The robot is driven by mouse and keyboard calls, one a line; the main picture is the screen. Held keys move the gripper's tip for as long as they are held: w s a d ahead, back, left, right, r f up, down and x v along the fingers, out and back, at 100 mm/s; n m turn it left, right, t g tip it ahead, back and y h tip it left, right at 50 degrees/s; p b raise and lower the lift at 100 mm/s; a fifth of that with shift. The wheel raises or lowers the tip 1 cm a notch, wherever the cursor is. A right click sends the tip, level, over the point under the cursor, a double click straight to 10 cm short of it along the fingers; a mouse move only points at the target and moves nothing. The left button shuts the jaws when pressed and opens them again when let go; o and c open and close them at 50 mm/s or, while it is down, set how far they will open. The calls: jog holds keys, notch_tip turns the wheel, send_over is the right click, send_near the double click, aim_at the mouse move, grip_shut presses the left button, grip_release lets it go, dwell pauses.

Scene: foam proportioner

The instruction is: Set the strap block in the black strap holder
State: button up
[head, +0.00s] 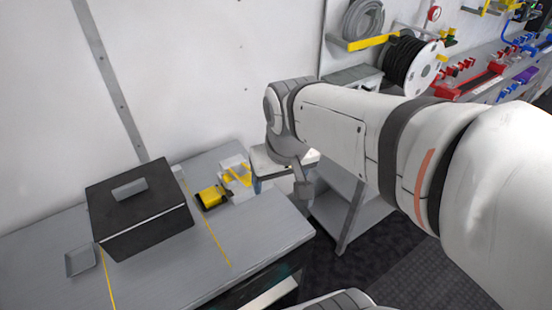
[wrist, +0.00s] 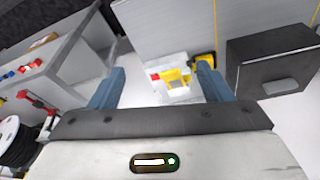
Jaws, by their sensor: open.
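A large black box (head: 140,212) stands on the grey bench, with a light grey rectangular piece (head: 130,189) on its top; I cannot tell if this is a block or a recess. The box also shows at the right of the wrist view (wrist: 268,52). A yellow-and-black piece (head: 210,198) lies right of the box, beside a white unit with yellow parts (head: 235,178). I cannot tell for sure which is the strap block or the strap holder. My gripper (wrist: 160,70) is open and empty, its blue-grey fingers apart, with the white unit beyond them in the wrist view.
A small grey tray (head: 80,260) lies left of the box. Yellow lines (head: 213,235) mark the bench (head: 270,228). A grey stand (head: 350,205) is right of the bench. A cable reel (head: 415,66) and red fittings (head: 470,85) are at the back right.

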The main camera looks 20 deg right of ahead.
jog(key=shift+s+d+f, duration=0.1)
jog(key=shift+s+d, duration=0.1)
jog(key=shift+s, duration=0.4)
jog(key=shift+s+d+f, duration=0.1)
jog(key=shift+s+d, duration=0.15)
jog(key=shift+s, duration=0.4)
jog(key=shift+s+d+f, duration=0.1)
jog(key=shift+s+d, duration=0.1)
jog(key=shift+s, duration=0.4)
